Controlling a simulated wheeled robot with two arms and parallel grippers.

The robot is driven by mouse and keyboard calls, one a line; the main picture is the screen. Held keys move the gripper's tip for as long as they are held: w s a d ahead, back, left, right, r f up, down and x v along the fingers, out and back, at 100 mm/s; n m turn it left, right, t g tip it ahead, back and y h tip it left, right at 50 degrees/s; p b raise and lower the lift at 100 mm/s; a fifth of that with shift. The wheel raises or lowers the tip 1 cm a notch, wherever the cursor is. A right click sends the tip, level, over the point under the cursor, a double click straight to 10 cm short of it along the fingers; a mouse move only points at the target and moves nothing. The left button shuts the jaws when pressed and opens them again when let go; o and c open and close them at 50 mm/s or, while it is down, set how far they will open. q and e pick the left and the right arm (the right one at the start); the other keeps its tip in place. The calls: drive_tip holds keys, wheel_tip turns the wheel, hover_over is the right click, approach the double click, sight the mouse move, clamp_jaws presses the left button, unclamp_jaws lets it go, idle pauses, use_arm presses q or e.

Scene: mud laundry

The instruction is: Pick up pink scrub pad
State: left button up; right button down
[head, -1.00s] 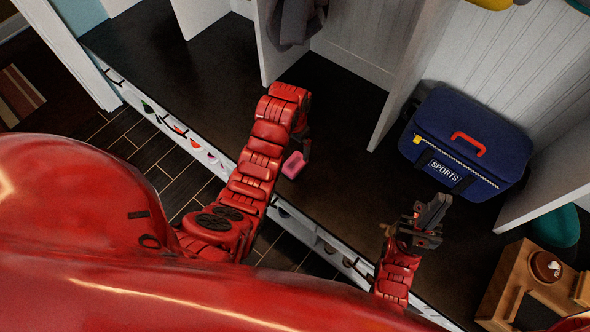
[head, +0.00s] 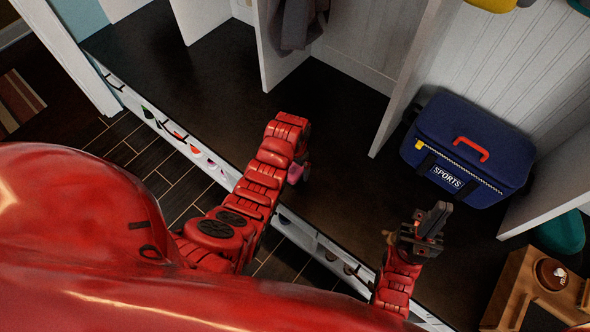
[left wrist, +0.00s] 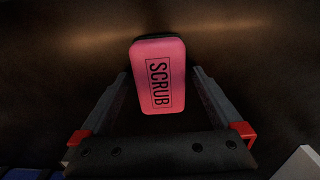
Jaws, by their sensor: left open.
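The pink scrub pad (head: 296,173) lies on the dark bench top, mostly hidden behind my left arm in the head view. In the left wrist view the pad (left wrist: 158,75) shows whole, with "SCRUB" in black letters on its face. My left gripper (left wrist: 160,78) is open, with one finger on each side of the pad and a gap visible on both sides. In the head view the left gripper's fingers are hidden behind the red wrist. My right gripper (head: 432,222) is over the bench at the right, away from the pad, and I see nothing held in it.
A blue sports bag (head: 470,150) stands on the bench to the right, between white dividers (head: 400,85). A wooden caddy (head: 540,290) with a brown cup is at the lower right. Grey cloth (head: 297,22) hangs at the back. The bench left of the pad is clear.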

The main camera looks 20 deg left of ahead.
sight(295, 167)
use_arm(q)
drive_tip(key=c, duration=1.3)
drive_tip(key=shift+r, duration=0.45)
wheel_tip(295, 167, up, 2)
drive_tip(key=shift+w+r+b, duration=0.15)
drive_tip(key=shift+r+b, duration=0.05)
drive_tip(key=shift+b, duration=0.1)
drive_tip(key=s, duration=0.1)
drive_tip(key=s+d, duration=0.1)
drive_tip(key=s, duration=0.3)
drive_tip(key=shift+d+r, duration=0.25)
drive_tip(key=shift+d, duration=0.1)
drive_tip(key=s+d+r+p, duration=0.1)
drive_tip(key=s+d+p, duration=0.2)
drive_tip(key=s, duration=0.7)
drive_tip(key=shift+s+d+r+p, duration=0.15)
drive_tip(key=shift+s+d+p, duration=0.05)
drive_tip(key=shift+d+p, duration=0.15)
